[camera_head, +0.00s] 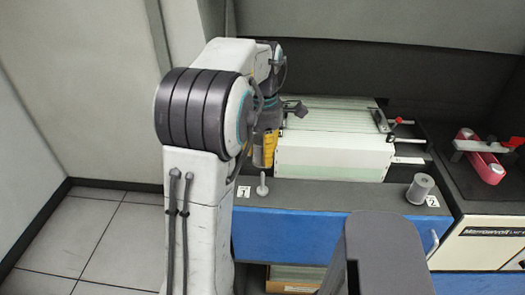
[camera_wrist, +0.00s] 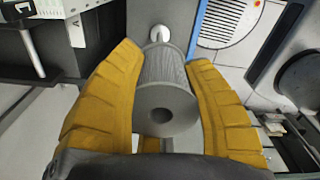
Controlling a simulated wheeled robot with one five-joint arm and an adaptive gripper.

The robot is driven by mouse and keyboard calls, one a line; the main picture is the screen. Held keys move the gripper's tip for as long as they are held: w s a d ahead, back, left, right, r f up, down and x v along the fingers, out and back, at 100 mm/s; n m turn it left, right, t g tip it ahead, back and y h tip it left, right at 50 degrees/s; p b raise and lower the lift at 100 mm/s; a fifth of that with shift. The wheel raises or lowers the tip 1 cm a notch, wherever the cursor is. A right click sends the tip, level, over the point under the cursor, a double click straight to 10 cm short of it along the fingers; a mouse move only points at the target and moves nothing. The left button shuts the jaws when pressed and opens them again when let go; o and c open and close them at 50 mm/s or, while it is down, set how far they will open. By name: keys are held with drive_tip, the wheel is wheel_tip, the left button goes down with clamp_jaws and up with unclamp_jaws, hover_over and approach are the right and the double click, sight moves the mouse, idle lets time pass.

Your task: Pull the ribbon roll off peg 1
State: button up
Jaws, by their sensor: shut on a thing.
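The grey ribbon roll (camera_wrist: 165,85) is between the two yellow fingers of my gripper (camera_wrist: 164,56) in the wrist view. Its end with the dark core hole faces the camera. The white peg 1 (camera_wrist: 159,36) shows just beyond the roll's far end. In the head view peg 1 (camera_head: 262,186) stands upright and bare beside the label 1 (camera_head: 243,192). My gripper (camera_head: 264,150) is above and just behind it there, with yellow fingers showing.
Another grey roll (camera_head: 420,188) stands on the right, beside the label 2 (camera_head: 432,201). A white machine with a ribbed top (camera_head: 330,118) is behind the pegs. A red and white part (camera_head: 485,160) lies on the dark surface at the right. The ledge between the pegs (camera_head: 335,195) is clear.

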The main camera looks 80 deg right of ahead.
sight(262, 135)
drive_tip(key=shift+r+p, duration=2.3)
drive_tip(key=shift+r, duration=0.2)
